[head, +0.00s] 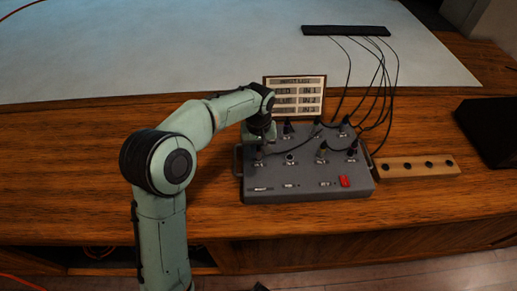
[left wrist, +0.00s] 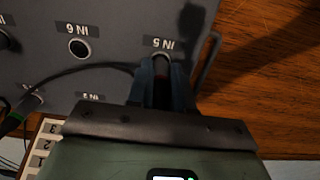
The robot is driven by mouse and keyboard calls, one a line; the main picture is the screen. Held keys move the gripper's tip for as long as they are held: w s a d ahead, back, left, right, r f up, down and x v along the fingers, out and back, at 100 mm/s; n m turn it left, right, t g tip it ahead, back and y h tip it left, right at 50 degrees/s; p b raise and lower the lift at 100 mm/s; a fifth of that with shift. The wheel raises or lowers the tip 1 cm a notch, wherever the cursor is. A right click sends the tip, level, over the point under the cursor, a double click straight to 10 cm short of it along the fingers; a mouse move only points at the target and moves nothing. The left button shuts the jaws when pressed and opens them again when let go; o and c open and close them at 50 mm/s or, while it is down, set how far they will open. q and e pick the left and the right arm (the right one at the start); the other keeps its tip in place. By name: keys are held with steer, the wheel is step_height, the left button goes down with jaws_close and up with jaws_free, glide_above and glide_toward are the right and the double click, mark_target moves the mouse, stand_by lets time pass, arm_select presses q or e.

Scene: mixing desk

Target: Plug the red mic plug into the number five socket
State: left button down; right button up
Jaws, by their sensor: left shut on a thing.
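My left gripper (head: 263,142) is over the box's left side. In the left wrist view, the left gripper (left wrist: 161,80) is shut on the dark, faintly reddish mic plug (left wrist: 161,66), with a black cable running off to the left. The plug is at the spot just below the IN 5 label (left wrist: 161,43). The fingers hide the number five socket, so I cannot tell how deep the plug sits. The IN 6 socket (left wrist: 79,48) beside it is empty.
A label card (head: 295,96) stands behind the box. Black cables (head: 385,85) run from a black bar (head: 345,31) to the box's back sockets. A wooden block with holes (head: 417,168) lies to the right, with a black box (head: 487,130) beyond.

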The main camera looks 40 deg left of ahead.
arm_select(q)
steer(key=shift+f, duration=0.4)
steer(key=c, duration=0.9)
jaws_free()
steer(key=shift+c, duration=0.2)
steer(key=shift+r, duration=0.15)
step_height(320, 180, up, 13)
steer(key=p, duration=0.2)
